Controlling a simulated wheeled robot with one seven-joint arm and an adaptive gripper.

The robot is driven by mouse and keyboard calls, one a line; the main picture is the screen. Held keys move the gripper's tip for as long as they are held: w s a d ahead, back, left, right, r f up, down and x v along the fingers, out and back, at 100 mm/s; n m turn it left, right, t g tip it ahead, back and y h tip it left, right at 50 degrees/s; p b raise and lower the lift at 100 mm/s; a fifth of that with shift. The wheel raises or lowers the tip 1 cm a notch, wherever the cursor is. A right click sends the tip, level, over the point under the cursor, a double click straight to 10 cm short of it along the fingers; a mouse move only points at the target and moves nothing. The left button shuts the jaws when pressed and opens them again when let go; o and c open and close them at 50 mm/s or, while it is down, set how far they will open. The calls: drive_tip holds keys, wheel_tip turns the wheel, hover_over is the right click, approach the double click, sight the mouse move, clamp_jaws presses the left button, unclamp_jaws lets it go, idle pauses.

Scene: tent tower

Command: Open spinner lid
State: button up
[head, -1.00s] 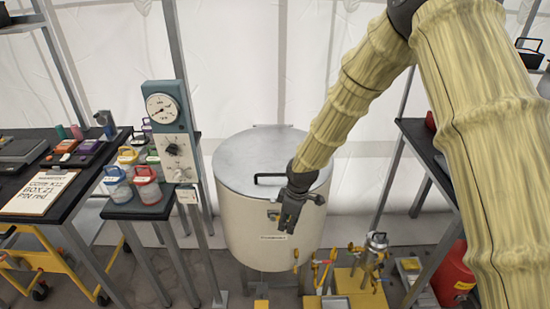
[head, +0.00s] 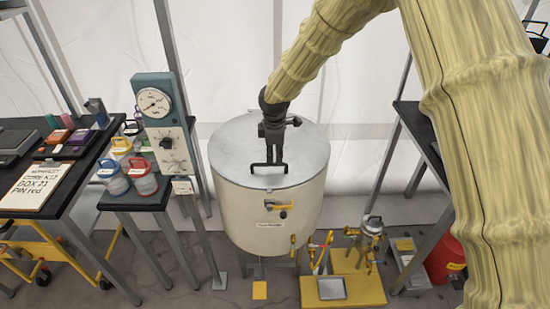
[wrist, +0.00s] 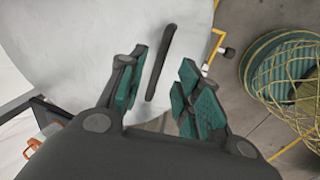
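The spinner is a white drum (head: 250,215) in the middle of the head view. Its round grey lid (head: 235,150) lies flat and closed on top. A black bar handle (head: 268,166) stands near the lid's front edge. A latch with a yellow end (head: 279,207) is on the drum's front wall. My gripper (head: 269,158) points down over the lid at the handle. In the wrist view my gripper (wrist: 163,75) is open, with the handle (wrist: 162,60) showing between its green-padded fingers. Whether the fingers touch the handle cannot be told.
A gauge panel (head: 165,125) on a post stands close left of the drum, beside a small table with several lidded jars (head: 143,180). A yellow platform (head: 345,288) with fittings lies at the front right. A black table edge (head: 420,125) is at the right.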

sight(275, 165)
drive_tip(key=shift+w+f+p, duration=0.2)
drive_tip(key=shift+f+p, duration=0.05)
drive_tip(key=shift+f, duration=0.85)
drive_tip(key=shift+w+f+p, duration=0.2)
drive_tip(key=shift+f+p, duration=0.05)
drive_tip(key=shift+f, duration=0.85)
clamp_jaws()
